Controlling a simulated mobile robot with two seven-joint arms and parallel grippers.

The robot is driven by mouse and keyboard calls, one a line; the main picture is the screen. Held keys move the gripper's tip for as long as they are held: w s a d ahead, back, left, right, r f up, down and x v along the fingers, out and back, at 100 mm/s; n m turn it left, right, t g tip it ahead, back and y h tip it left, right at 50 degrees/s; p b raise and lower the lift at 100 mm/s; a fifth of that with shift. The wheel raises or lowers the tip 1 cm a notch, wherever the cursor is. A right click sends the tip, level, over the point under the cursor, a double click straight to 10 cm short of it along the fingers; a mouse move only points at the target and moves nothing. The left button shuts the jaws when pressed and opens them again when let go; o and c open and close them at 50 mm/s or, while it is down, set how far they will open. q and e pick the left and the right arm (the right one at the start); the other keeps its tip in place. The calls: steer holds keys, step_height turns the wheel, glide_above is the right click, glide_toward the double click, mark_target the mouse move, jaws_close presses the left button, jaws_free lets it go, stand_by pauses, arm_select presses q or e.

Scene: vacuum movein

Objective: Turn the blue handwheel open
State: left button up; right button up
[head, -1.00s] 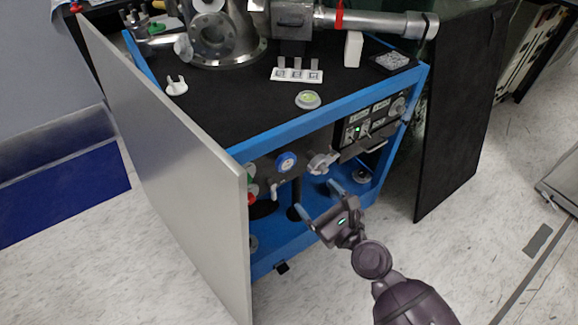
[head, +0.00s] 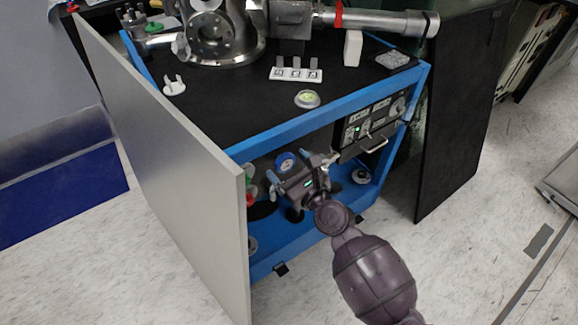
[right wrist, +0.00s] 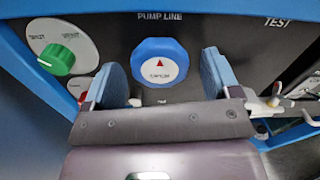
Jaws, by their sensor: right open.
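The blue handwheel (right wrist: 160,62) sits under the "PUMP LINE" label on the dark panel, its white centre marked with a red arrow pointing up in the right wrist view. In the head view the handwheel (head: 286,162) shows just behind my right gripper. My right gripper (right wrist: 165,80) is open, with one blue-padded finger on each side of the handwheel in the picture. I see gaps between the fingers and the wheel; how far the fingertips reach in depth is unclear. My left gripper is in neither current view.
A green knob (right wrist: 57,59) is left of the handwheel. An open grey door panel (head: 165,150) stands left of the blue-framed cart, and a black panel (head: 462,125) stands right. A control box (head: 375,125) with a handle sits inside at right. Blue frame edges surround the opening.

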steer(key=shift+c, duration=0.7)
steer(key=c, duration=0.8)
steer(key=shift+n, duration=0.3)
